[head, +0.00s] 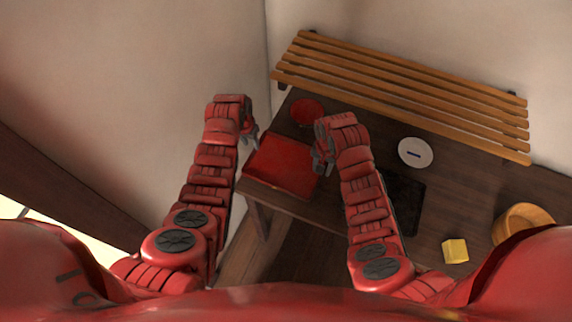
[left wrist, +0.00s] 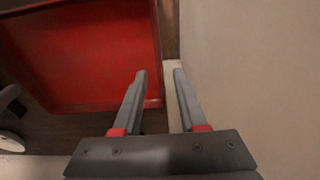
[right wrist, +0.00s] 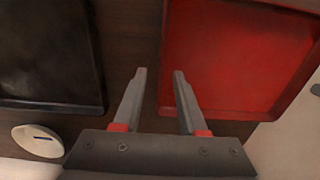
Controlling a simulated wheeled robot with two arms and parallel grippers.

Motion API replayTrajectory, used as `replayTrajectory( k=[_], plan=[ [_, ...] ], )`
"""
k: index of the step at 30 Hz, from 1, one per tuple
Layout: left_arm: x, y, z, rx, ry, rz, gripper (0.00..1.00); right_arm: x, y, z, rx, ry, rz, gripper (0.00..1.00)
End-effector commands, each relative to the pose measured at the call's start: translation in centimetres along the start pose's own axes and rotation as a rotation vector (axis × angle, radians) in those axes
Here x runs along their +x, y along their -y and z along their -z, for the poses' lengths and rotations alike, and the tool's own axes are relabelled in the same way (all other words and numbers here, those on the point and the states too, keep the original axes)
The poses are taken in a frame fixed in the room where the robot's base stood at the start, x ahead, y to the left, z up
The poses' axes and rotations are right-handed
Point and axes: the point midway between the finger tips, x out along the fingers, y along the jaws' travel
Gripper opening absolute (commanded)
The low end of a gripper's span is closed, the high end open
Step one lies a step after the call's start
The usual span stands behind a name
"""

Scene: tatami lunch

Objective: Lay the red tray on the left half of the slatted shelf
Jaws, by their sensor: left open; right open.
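The red tray (head: 280,168) lies on the dark table at its left end, flat and empty. The slatted shelf (head: 400,92) is fixed on the wall above the table's back; its slats are bare. My left gripper (head: 251,139) is open at the tray's left side; in the left wrist view its fingertips (left wrist: 159,71) lie either side of the tray's (left wrist: 85,50) rim.
A red round dish (head: 306,111) sits behind the tray, below the shelf. A black tray (head: 404,200) lies right of my right arm. A white plate (head: 415,152), a yellow block (head: 455,251) and a wooden bowl (head: 520,220) stand further right. A wall is close on the left.

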Motion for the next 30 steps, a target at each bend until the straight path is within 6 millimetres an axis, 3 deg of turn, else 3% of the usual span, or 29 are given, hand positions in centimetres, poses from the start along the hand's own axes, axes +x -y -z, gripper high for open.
replayTrajectory(
  k=[3,12,30],
  plan=[
    [1.4,-0.1,-0.1,-0.001,0.003,-0.001,0.41,1.5,0.0,-0.1,0.0,0.001,-0.002,0.41],
    [3.5,0.1,0.1,-0.005,0.002,-0.002,0.41,3.4,0.1,0.0,0.001,-0.001,0.002,0.41],
    [4.3,0.0,0.0,0.0,-0.001,0.0,0.39,4.3,0.0,0.0,-0.001,-0.001,0.001,0.39]
  ],
)
